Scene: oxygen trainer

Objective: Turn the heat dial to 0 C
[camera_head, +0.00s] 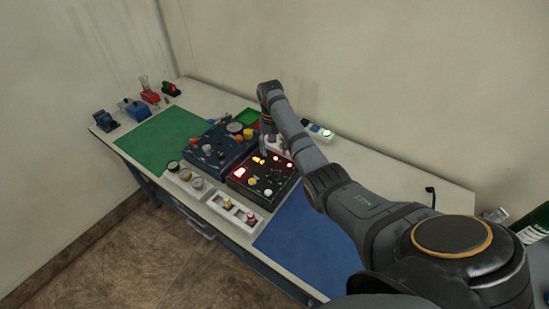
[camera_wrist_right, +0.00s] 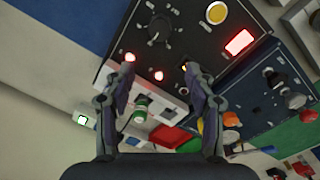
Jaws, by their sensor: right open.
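A black control panel (camera_head: 262,184) with lit lamps stands on the table in the head view, and it fills the upper part of the wrist view (camera_wrist_right: 198,50). A dark round knob with marks around it (camera_wrist_right: 160,29) sits on this panel; it looks like the heat dial, but its labels and setting are too small to read. My right gripper (camera_head: 268,142) is over the panel's far edge in the head view. In the wrist view its fingers (camera_wrist_right: 160,76) are apart and empty, with the knob beyond their tips, not touched. My left gripper is not in view.
A red lit display (camera_wrist_right: 240,42) and a yellow button (camera_wrist_right: 217,13) are near the knob. A dark blue panel (camera_head: 215,148) with several knobs stands beside the black one. White holders (camera_head: 233,211) lie in front. The blue mat (camera_head: 310,240) is mostly clear.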

